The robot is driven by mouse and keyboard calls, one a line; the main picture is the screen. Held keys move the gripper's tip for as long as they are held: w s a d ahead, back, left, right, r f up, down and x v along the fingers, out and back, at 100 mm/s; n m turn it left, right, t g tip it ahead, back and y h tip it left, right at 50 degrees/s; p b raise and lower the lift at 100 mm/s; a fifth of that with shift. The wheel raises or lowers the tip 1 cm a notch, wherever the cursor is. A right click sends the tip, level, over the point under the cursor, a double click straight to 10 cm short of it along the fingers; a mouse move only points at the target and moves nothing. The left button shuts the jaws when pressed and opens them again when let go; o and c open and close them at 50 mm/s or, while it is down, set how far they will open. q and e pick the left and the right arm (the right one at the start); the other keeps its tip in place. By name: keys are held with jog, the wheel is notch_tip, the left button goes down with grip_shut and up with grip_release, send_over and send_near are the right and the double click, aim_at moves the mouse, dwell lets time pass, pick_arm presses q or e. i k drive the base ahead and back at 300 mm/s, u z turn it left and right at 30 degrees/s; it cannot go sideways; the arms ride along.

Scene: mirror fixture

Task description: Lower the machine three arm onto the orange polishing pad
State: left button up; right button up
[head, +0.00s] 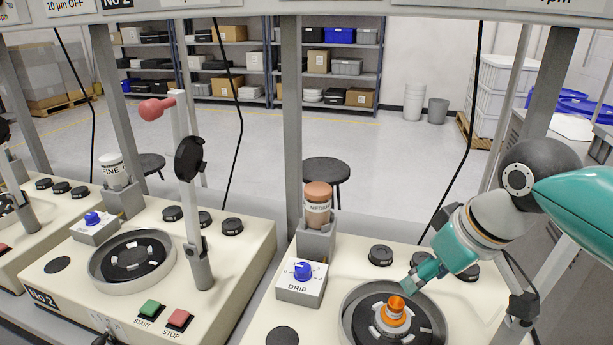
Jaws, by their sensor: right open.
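The orange polishing pad (393,318) sits at the centre of machine three's round dark turntable (365,318), at the lower right of the head view. An orange cap-like piece (397,303) stands on top at the centre. A grey upright bracket (521,306) stands at the machine's right side. I cannot make out machine three's arm clearly; my right arm covers much of that area. My right gripper (412,284) is open, just above and right of the orange piece. I cannot tell whether it touches it. My left gripper is not in view.
A DRIP box (301,290) with a blue knob and a MEDIUM bottle (318,205) stand left of the turntable. Black knobs (381,255) line the machine's back edge. A grey post (292,130) rises behind.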

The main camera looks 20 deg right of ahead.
aim_at(564, 251)
jog(key=k, duration=1)
